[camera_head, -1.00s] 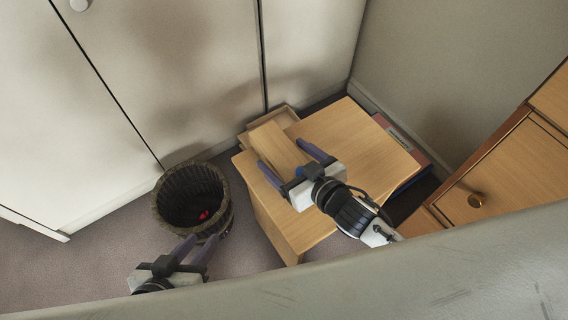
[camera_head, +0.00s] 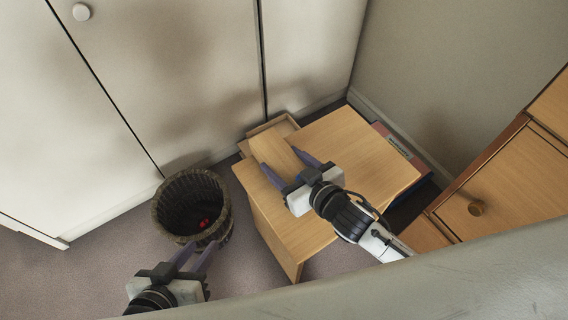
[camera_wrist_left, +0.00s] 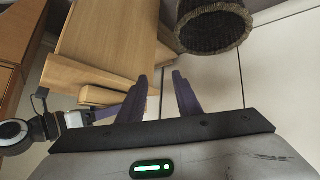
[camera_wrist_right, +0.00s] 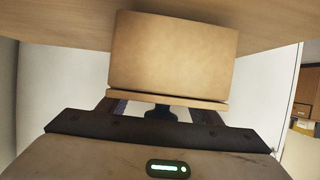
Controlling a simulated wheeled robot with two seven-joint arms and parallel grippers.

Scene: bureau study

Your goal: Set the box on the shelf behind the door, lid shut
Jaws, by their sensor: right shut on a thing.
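The box (camera_head: 274,150) is a light wooden block shape beside the low wooden cabinet (camera_head: 345,145). My right gripper (camera_head: 283,164) is shut on it, one finger on each side. In the right wrist view the box (camera_wrist_right: 172,52) fills the middle. A thin plate (camera_wrist_right: 168,100) lies along its near side; I cannot tell if this is the lid. The box also shows in the left wrist view (camera_wrist_left: 98,95). My left gripper (camera_head: 197,255) is open and empty near the basket; its fingers stand apart in its wrist view (camera_wrist_left: 160,80). The shelf cannot be made out.
A dark round basket (camera_head: 160,212) with something red inside stands on the carpet (camera_head: 90,265). A shallow wooden tray or drawer (camera_head: 289,121) lies behind the box. Pale doors (camera_head: 165,75) stand behind. Wooden furniture (camera_head: 510,180) stands right, and a grey edge crosses the foreground.

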